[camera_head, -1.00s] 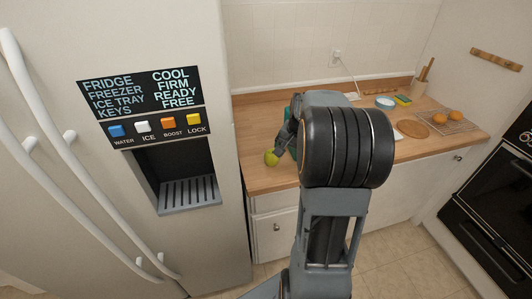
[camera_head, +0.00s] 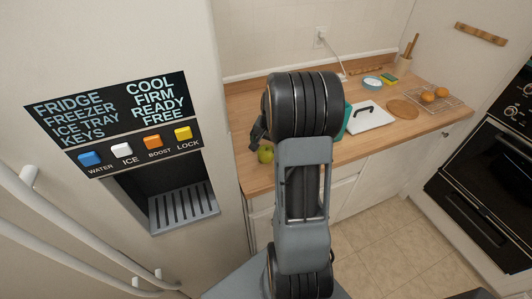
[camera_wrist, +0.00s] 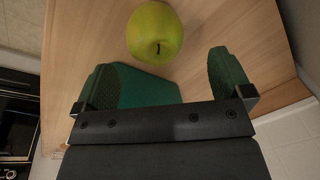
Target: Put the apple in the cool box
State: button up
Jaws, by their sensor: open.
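The green apple (camera_head: 265,154) rests on the wooden counter near its front left edge, beside the fridge. In the wrist view the apple (camera_wrist: 155,30) lies just beyond my green fingertips, roughly between them, with its stem showing. My gripper (camera_wrist: 168,72) is open and empty. In the head view my gripper (camera_head: 257,133) is dark and partly hidden by my wrist, just above and left of the apple. A teal box (camera_head: 347,118), probably the cool box, is mostly hidden behind my arm. A white lid-like panel with a black handle (camera_head: 370,117) lies right of it.
The fridge (camera_head: 215,60) with its dispenser stands close on the left. A round board (camera_head: 402,109), a bowl (camera_head: 372,82), and a rack (camera_head: 437,95) with orange-brown items are farther right. The black oven (camera_head: 480,190) is at the far right.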

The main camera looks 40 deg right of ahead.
aim_at(267, 149)
jog(key=shift+w+f+p, duration=0.15)
jog(key=shift+f+p, duration=0.3)
jog(key=shift+f, duration=1.2)
jog(key=shift+w+f+p, duration=0.15)
jog(key=shift+f+p, duration=0.25)
jog(key=shift+f, duration=1.25)
jog(key=shift+c, duration=0.3)
jog(key=c, duration=1)
jog(key=shift+c, duration=0.5)
jog(key=shift+r, duration=0.2)
